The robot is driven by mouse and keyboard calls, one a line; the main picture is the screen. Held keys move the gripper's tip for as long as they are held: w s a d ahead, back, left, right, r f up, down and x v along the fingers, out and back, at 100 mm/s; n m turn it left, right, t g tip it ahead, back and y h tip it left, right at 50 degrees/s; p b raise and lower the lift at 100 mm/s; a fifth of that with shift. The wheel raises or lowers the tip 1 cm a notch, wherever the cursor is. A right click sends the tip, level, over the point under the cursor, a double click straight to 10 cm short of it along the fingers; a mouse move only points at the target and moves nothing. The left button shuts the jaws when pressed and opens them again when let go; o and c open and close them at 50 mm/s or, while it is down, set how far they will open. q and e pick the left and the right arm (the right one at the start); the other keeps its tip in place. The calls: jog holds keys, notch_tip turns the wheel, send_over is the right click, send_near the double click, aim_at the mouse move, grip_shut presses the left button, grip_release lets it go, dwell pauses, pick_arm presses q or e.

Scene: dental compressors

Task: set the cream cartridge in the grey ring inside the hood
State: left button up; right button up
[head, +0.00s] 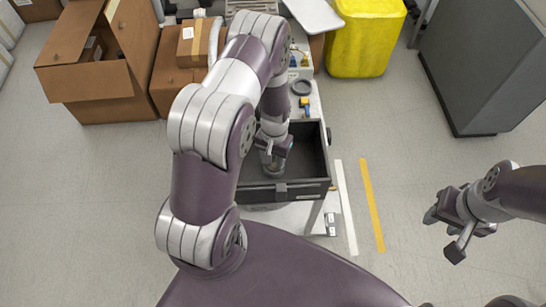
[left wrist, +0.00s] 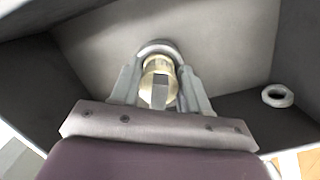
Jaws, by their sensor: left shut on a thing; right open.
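My left gripper (head: 273,158) reaches down into a dark open-topped box, seemingly the hood (head: 283,192). In the left wrist view, my left gripper (left wrist: 160,92) is shut on the cream cartridge (left wrist: 158,68), which looks pale yellow. A grey round rim (left wrist: 157,47) shows at the cartridge's far end. I cannot tell whether it is the grey ring or part of the cartridge, or whether the cartridge is seated. A separate pale grey ring (left wrist: 278,96) lies to the right inside the box. My right gripper (head: 443,232) is open and empty, out over the floor at the right.
Cardboard boxes (head: 110,75) stand at the left back, a yellow bin (head: 365,40) and a grey cabinet (head: 485,65) at the right back.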

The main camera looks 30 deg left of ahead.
pick_arm(q)
jog(key=shift+f+b, duration=0.45)
jog(key=shift+f, duration=0.15)
dwell(0.3)
jog(key=o, duration=0.8)
jog(key=shift+r, duration=0.1)
jog(key=r+p, duration=0.6)
jog(key=r, duration=0.1)
jog(key=w+r+p, duration=0.1)
jog(key=r+p, duration=0.2)
jog(key=r, duration=0.1)
jog(key=shift+w+a, duration=0.1)
jog(key=shift+a, duration=0.05)
jog(key=shift+f, duration=0.15)
